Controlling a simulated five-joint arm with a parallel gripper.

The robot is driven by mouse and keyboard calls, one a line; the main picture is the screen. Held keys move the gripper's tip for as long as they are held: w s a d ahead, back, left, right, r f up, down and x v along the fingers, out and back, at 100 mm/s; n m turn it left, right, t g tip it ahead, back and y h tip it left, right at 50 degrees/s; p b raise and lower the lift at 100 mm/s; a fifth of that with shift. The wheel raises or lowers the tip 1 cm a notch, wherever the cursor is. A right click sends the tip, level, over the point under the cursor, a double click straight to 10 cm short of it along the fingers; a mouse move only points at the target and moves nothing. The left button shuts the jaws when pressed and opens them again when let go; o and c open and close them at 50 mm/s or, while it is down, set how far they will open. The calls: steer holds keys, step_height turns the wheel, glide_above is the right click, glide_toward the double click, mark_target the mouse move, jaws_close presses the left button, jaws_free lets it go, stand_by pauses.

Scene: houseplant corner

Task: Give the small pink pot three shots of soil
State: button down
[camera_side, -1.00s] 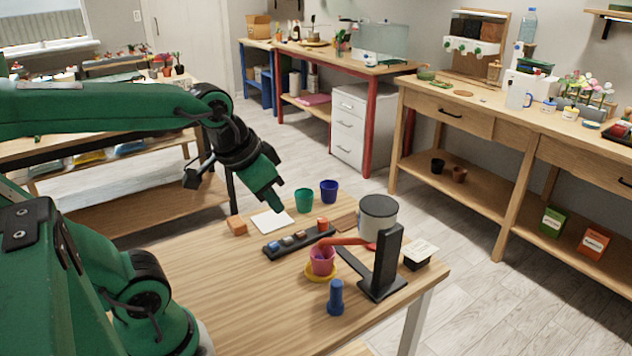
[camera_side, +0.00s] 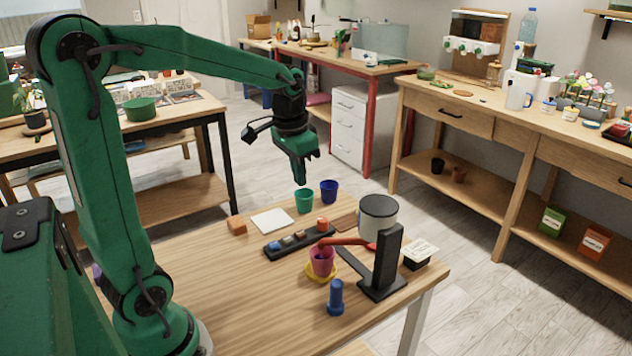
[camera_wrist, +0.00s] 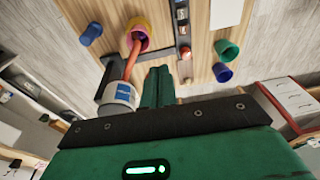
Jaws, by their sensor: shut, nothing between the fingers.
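The small pink pot (camera_side: 322,261) stands upright on a yellow saucer (camera_side: 345,274) on the table; it also shows at the top of the wrist view (camera_wrist: 137,38). A grey cylindrical container (camera_side: 378,218) sits on a black stand (camera_side: 388,262), with an orange-red spout or lever (camera_side: 345,241) reaching over the pot. The wrist view shows the container (camera_wrist: 118,97) too. Its contents and the inside of the pot cannot be seen.
A green cup (camera_side: 304,201) and a blue cup (camera_side: 329,191) stand at the table's far edge.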

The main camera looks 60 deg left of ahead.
steer(key=g, duration=0.2)
glide_above(301, 232)
step_height(301, 232, down, 5)
steer(key=shift+d+f, duration=0.1)
steer(key=shift+f, duration=0.1)
steer(key=shift+f, duration=0.15)
step_height(301, 232, down, 14)
steer(key=shift+r, duration=0.1)
stand_by(0.8)
